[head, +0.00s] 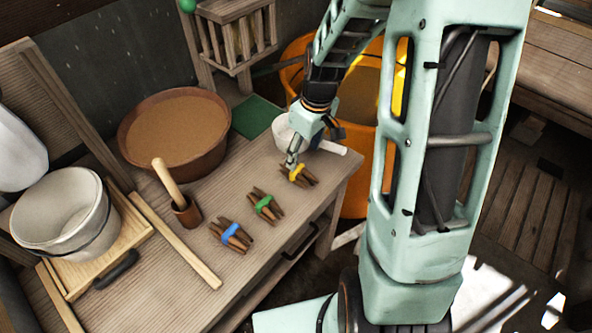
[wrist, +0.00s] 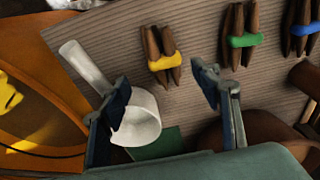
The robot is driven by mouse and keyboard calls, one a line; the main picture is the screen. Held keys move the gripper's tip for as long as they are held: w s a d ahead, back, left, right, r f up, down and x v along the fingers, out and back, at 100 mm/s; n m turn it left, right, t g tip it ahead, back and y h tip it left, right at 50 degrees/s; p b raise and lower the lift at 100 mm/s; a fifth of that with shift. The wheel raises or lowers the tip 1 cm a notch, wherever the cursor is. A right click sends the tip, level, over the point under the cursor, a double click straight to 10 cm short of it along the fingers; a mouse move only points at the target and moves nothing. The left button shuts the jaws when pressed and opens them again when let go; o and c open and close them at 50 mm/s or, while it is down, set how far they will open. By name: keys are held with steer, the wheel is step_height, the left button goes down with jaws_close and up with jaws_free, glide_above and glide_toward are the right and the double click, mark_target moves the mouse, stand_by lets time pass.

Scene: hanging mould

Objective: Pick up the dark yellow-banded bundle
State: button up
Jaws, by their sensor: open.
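The dark bundle with a yellow band (head: 299,174) lies on the wooden table near its right end. In the wrist view the same bundle (wrist: 163,62) shows just past and between my fingertips. My gripper (head: 291,162) is over the bundle's left end in the head view. My gripper (wrist: 160,76) has its two fingers spread wide with nothing between them in the wrist view. I cannot tell how much height is left between the fingertips and the bundle.
A green-banded bundle (head: 265,206) and a blue-banded bundle (head: 231,236) lie in a row to the left. A white scoop (wrist: 138,122) lies close to my fingers. A brown basin (head: 174,135) and a green patch (head: 256,117) are behind. An orange tub (head: 354,200) stands beyond the table.

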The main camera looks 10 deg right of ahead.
mark_target(297, 173)
step_height(297, 173, down, 3)
steer(key=shift+w+a+r, duration=0.1)
steer(key=shift+w+a, duration=0.05)
steer(key=f, duration=0.3)
steer(key=a+f, duration=0.1)
steer(key=shift+w+a+f, duration=0.1)
steer(key=shift+w+f, duration=0.05)
steer(key=shift+w, duration=0.1)
steer(key=shift+w+f, duration=0.1)
steer(key=shift+f, duration=0.3)
steer(key=shift+c, duration=0.5)
steer(key=c, duration=1.2)
steer(key=shift+r, duration=0.1)
